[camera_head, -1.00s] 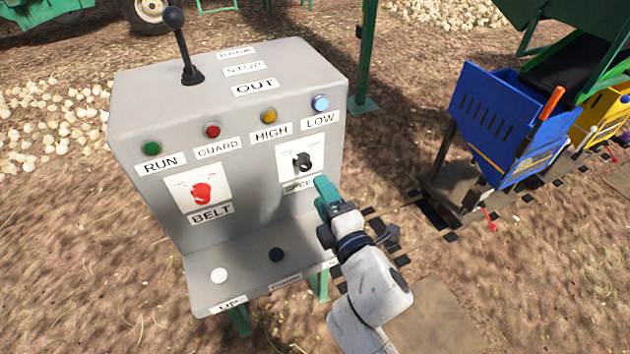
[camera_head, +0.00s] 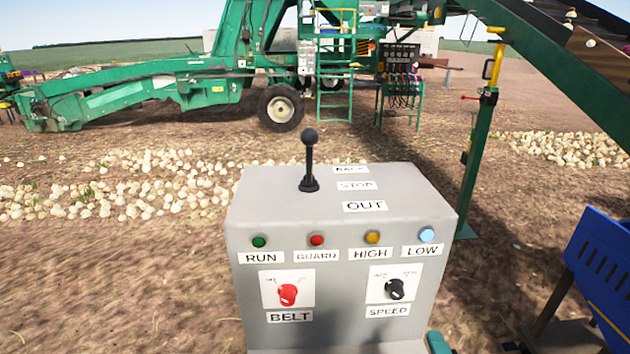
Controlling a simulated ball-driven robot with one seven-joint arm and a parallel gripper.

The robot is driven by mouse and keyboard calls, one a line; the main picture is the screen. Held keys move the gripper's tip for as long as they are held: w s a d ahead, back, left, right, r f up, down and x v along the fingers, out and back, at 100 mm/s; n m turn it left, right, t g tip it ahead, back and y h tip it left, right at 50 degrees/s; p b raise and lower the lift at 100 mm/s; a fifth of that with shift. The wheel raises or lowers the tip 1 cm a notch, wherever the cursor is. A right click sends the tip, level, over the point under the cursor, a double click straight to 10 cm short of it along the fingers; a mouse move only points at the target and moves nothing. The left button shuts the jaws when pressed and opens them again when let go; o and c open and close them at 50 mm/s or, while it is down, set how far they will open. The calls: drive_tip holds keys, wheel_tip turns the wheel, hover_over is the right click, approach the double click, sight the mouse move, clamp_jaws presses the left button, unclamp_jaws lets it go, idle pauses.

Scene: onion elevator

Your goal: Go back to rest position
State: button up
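Only the green tip of my gripper (camera_head: 438,343) shows at the bottom edge, just right of the control box's lower part. Whether its fingers are open or shut cannot be seen. The grey control box (camera_head: 340,215) stands in front of me. It has a red BELT knob (camera_head: 288,294), a black SPEED knob (camera_head: 395,289) and a black-balled lever (camera_head: 309,160) standing upright on top. The RUN, GUARD, HIGH and LOW lamps sit in a row. The LOW lamp (camera_head: 427,235) looks light blue and brightest. My gripper appears apart from the knobs.
A blue bin (camera_head: 600,265) stands at the right. A green post (camera_head: 478,165) rises behind the box's right side. A large green machine (camera_head: 190,80) spans the back. Onions (camera_head: 120,185) lie on the ground behind the box.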

drive_tip(key=s+d+f+m+g+h, duration=0.2)
drive_tip(key=s+d+f+m+g, duration=0.55)
drive_tip(key=s+f+m, duration=0.25)
drive_tip(key=s+a+f+m+g+y, duration=0.1)
drive_tip(key=s+f+m+g, duration=0.1)
drive_tip(key=s, duration=0.6)
drive_tip(key=s+a+f+m+g+y, duration=0.1)
drive_tip(key=s+f+m+g+y, duration=0.1)
drive_tip(key=s+g, duration=0.4)
drive_tip(key=s+f+m, duration=0.1)
drive_tip(key=s+m, duration=0.1)
drive_tip(key=s, duration=0.1)
drive_tip(key=shift+a+f, duration=0.15)
drive_tip(key=shift+f, duration=0.05)
